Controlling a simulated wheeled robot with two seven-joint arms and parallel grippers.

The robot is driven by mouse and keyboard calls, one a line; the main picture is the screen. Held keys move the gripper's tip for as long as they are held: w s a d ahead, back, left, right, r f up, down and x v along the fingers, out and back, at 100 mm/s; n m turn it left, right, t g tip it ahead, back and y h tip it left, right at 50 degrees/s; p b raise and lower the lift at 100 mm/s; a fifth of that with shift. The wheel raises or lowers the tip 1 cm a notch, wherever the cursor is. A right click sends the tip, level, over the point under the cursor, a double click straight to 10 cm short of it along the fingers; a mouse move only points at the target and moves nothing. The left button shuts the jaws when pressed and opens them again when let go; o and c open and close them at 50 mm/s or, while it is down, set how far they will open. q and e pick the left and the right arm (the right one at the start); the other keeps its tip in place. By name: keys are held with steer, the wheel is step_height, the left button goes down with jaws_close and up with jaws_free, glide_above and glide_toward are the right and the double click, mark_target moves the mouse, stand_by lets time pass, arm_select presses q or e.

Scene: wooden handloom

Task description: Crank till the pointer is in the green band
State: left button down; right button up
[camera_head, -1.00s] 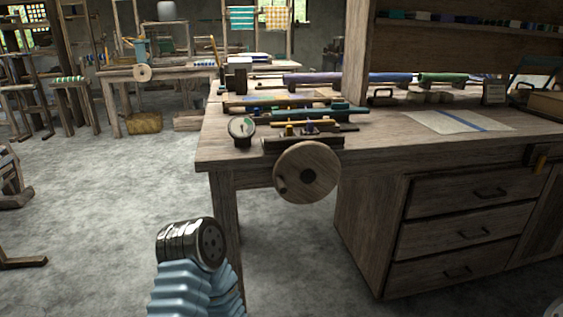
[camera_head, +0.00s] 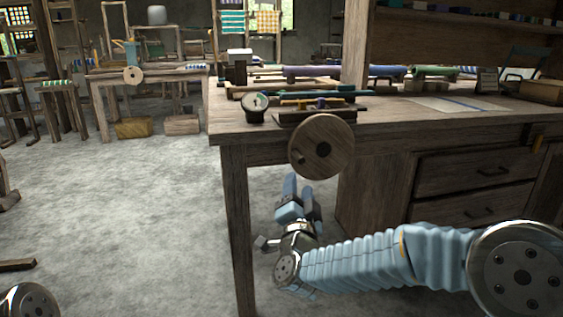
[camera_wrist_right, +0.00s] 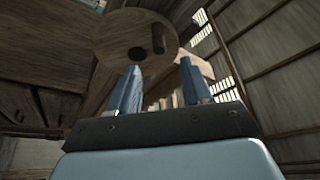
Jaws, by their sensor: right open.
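The crank is a round wooden wheel (camera_head: 325,142) on the front edge of the workbench, with a small peg handle (camera_head: 301,158) at its lower left. The pointer dial (camera_head: 255,104) is a small round gauge on the bench top, left of the wheel. It shows some green, but the pointer is too small to read. My right gripper (camera_head: 300,186) is just below the wheel, pointing up, open and empty. In the right wrist view the open fingers (camera_wrist_right: 157,72) are below the wheel (camera_wrist_right: 120,45) and its peg (camera_wrist_right: 158,40), apart from the peg. My left gripper is out of view.
A bench leg (camera_head: 237,225) stands left of the gripper, and drawers (camera_head: 465,178) are to the right. Weaving tools and rolls (camera_head: 345,71) lie on the bench. The floor on the left is open.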

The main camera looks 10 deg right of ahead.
mark_target(299, 158)
steer(key=p+x, duration=0.1)
steer(key=x, duration=1.1)
steer(key=shift+d+f, duration=0.1)
steer(key=shift+f, duration=0.1)
steer(key=shift+s, duration=0.1)
jaws_close()
